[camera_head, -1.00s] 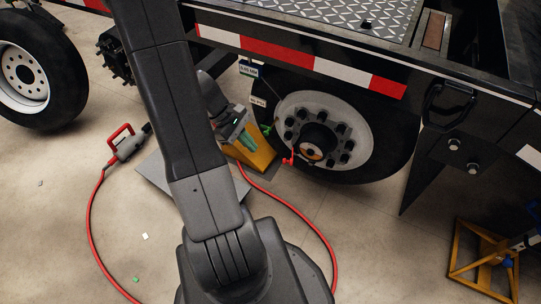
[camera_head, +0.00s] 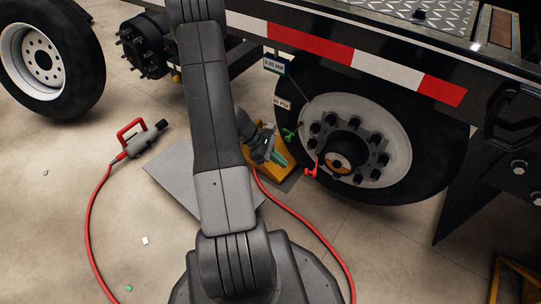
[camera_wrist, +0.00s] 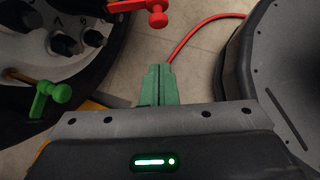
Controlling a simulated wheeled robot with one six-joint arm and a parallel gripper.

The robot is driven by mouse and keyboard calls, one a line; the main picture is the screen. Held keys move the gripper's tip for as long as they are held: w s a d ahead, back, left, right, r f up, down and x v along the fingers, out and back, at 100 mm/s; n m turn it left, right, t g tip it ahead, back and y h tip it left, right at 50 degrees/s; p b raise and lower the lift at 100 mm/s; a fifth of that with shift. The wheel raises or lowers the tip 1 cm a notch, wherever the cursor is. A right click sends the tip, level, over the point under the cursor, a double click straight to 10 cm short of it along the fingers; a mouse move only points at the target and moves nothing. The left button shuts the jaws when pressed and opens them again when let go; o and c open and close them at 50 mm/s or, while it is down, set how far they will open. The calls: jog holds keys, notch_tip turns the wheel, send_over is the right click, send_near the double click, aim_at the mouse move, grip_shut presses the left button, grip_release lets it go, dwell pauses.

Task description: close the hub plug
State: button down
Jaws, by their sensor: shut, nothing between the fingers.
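The wheel hub (camera_head: 346,146) is a dark cylinder in the middle of the right wheel's pale rim, with an orange-and-dark centre (camera_head: 340,164). I cannot tell whether its plug is open or shut. A red lever (camera_head: 312,171) sticks out at the hub's left side; it also shows at the top of the wrist view (camera_wrist: 155,12). A green lever (camera_head: 289,135) stands near the rim's left edge and shows at left in the wrist view (camera_wrist: 46,98). My gripper (camera_head: 281,160), with green fingers (camera_wrist: 158,72), is shut and empty, left of the hub and apart from both levers.
A yellow wheel chock (camera_head: 262,172) stands below my gripper. A red hose (camera_head: 305,213) runs over the floor to a red-handled tool (camera_head: 140,140). A grey plate (camera_head: 170,178) lies beneath my arm. The trailer's striped side rail (camera_head: 390,75) overhangs the wheel.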

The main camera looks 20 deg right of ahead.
jog(key=s+d, duration=0.1)
jog(key=d+f+b, duration=0.1)
jog(key=d, duration=0.1)
jog(key=s+d, duration=0.1)
jog(key=shift+s+d+f+b, duration=0.25)
jog(key=shift+s+d+b, duration=0.05)
jog(key=shift+d, duration=0.1)
